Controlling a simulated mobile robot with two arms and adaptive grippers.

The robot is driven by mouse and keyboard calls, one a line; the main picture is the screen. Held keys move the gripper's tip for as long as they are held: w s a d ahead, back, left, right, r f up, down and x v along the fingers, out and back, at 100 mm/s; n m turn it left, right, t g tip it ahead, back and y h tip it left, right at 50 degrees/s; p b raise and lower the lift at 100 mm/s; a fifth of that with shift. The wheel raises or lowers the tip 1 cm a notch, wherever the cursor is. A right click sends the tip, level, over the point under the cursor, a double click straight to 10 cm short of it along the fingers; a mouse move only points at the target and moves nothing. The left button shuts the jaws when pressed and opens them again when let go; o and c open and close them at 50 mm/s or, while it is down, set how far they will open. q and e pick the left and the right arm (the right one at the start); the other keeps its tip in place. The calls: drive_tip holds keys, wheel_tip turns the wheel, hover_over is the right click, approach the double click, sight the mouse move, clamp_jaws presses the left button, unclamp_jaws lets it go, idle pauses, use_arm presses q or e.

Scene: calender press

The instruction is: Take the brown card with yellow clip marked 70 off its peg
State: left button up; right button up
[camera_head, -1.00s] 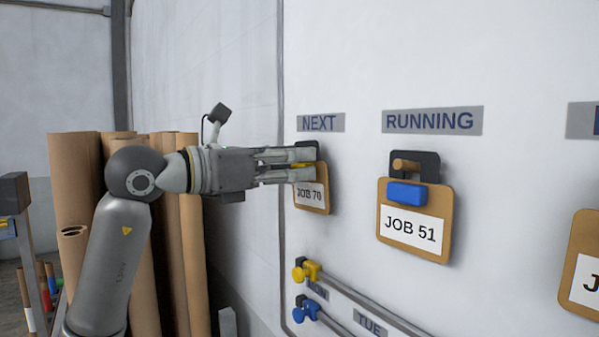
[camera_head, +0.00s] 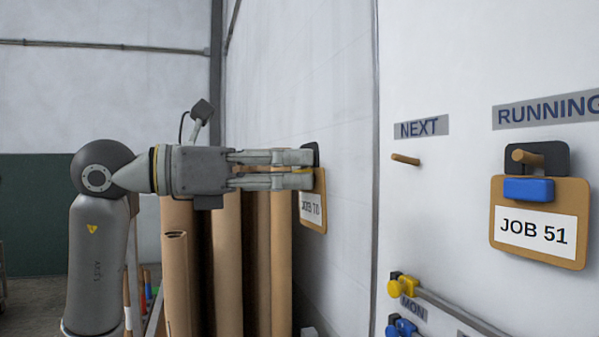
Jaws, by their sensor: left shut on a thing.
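The brown card marked JOB 70 (camera_head: 313,212) hangs from my left gripper (camera_head: 308,168), which is shut on it at its top edge. Its yellow clip shows only as a thin strip between the fingers, and a dark piece of the card's top shows behind them. The card is upright, seen at a slant, and well to the left of its wooden peg (camera_head: 405,159). That peg, under the NEXT label (camera_head: 421,128), is bare. My right gripper is not in view.
A brown JOB 51 card (camera_head: 540,255) with a blue clip hangs on the peg under RUNNING at the right. Yellow (camera_head: 396,287) and blue (camera_head: 399,328) clips sit on rails below. Tall brown rolls (camera_head: 228,270) stand behind and below my left arm.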

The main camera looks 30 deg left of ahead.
use_arm(q)
drive_tip(key=shift+r+p, duration=0.35)
drive_tip(key=shift+p, duration=0.05)
idle(0.4)
drive_tip(key=shift+r+v, duration=0.2)
drive_tip(key=shift+v, duration=0.9)
drive_tip(key=shift+r+v, duration=0.2)
drive_tip(key=shift+v, duration=0.95)
drive_tip(key=shift+a, duration=0.1)
drive_tip(key=shift+s+a+b, duration=0.4)
drive_tip(key=shift+s+b, duration=0.05)
drive_tip(key=shift+s, duration=0.05)
drive_tip(key=shift+b+v, duration=0.45)
drive_tip(key=shift+v, duration=1.85)
drive_tip(key=shift+d, duration=0.1)
